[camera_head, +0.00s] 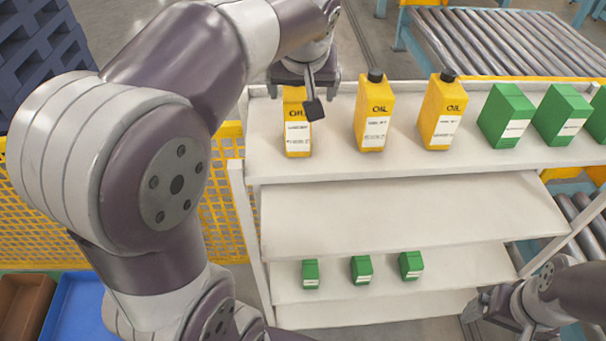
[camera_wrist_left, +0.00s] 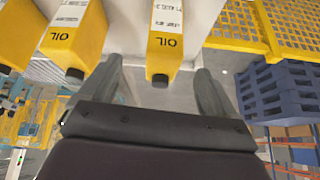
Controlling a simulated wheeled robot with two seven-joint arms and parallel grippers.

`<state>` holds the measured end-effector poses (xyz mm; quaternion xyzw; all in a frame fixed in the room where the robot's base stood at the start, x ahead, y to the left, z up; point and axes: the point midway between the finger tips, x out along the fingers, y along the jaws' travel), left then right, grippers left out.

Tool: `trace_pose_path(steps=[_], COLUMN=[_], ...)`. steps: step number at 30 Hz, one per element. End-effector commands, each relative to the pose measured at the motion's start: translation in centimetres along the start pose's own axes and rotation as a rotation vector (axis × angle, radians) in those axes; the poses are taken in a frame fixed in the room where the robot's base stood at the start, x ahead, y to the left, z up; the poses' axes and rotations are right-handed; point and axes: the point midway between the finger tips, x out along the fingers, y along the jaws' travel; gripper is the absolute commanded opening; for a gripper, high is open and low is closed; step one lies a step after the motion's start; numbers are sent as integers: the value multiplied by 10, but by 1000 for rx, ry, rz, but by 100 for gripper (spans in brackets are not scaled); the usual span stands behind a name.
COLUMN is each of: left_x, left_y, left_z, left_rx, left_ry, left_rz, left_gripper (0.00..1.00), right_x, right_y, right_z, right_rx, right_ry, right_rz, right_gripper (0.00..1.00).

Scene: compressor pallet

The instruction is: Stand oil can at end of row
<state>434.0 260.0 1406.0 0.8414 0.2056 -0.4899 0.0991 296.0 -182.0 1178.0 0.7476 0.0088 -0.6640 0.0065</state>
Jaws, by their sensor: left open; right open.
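Three yellow oil cans stand upright in a row on the top shelf: the left one (camera_head: 298,135), the middle one (camera_head: 373,118) and the right one (camera_head: 441,115). My left gripper (camera_head: 308,96) is at the top of the left can and hides its cap in the head view. In the left wrist view, the open fingers of this gripper (camera_wrist_left: 158,72) are on either side of that can (camera_wrist_left: 168,35), with visible gaps. Its dark cap lies between the fingers and the palm. My right gripper (camera_head: 474,308) is low at the right, open and apart from the cans.
The white shelf rack (camera_head: 400,165) has an empty shelf (camera_head: 400,220) below the cans. Larger green boxes (camera_head: 507,115) stand right of the row; small green boxes (camera_head: 361,269) stand lower. A yellow mesh fence (camera_head: 215,185) is left, and a roller conveyor (camera_head: 490,40) is behind.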

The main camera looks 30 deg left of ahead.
Motion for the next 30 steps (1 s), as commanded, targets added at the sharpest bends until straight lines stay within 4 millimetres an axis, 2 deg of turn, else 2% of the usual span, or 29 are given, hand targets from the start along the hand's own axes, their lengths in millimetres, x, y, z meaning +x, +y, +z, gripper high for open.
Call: trace_pose_path(steps=[2,3,5,6,9,10,13,20,23,25,30], left_x=[39,60,86,98,113,116,118,120,142,166,166], left_y=[13,20,25,26,21,19,15,15,16,17,17], left_z=[46,78,128,160,221,233,250,252,265,278,278], left_rx=[107,174,266,317,407,423,449,449,449,449,449], left_ry=[-98,-155,-232,-277,-357,-370,-391,-391,-391,-391,-391], left_rz=[36,65,108,132,172,179,189,189,188,188,188], left_gripper=[90,90,90,90,90,90,90,90,90,90,90], right_x=[1,0,0,0,0,0,0,3,28,56,56], right_y=[0,0,0,0,0,0,0,0,0,0,0], right_z=[0,0,0,0,0,0,0,0,3,7,7], right_rx=[0,0,0,0,0,0,0,0,0,0,0], right_ry=[0,0,0,0,0,0,0,0,0,0,0], right_rz=[0,0,0,0,0,0,0,0,0,0,0], right_gripper=[94,94,94,94,94,94,94,94,94,94,94])
